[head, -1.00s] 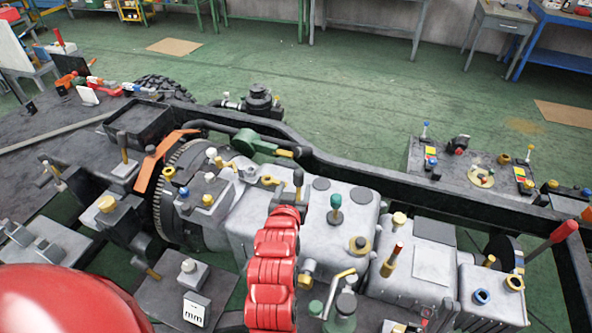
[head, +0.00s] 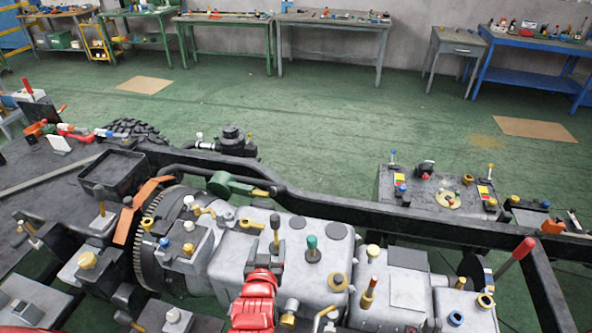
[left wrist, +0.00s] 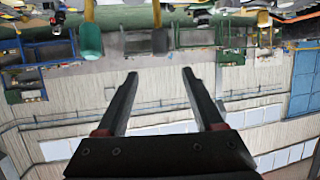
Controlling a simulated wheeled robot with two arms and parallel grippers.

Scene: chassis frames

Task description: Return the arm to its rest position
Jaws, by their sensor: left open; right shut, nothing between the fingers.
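My left arm is the red jointed one at the lower middle of the head view. Its dark left gripper (head: 265,258) is small there, just below a dark-knobbed lever (head: 275,230) and left of a green-knobbed lever (head: 312,245). In the left wrist view the left gripper (left wrist: 159,72) shows two dark fingers spread apart with nothing between them. That view is upside down; the dark knob (left wrist: 160,40) hangs just beyond the fingertips, apart from them, with the green knob (left wrist: 90,38) to its left. My right gripper is not seen.
The grey gearbox (head: 240,258) crowds the area around my left arm, with several upright knobs and levers. A dark chassis rail (head: 350,215) runs behind it. A red-handled lever (head: 514,258) rises at the right. Open green floor (head: 300,120) lies beyond, before the workbenches.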

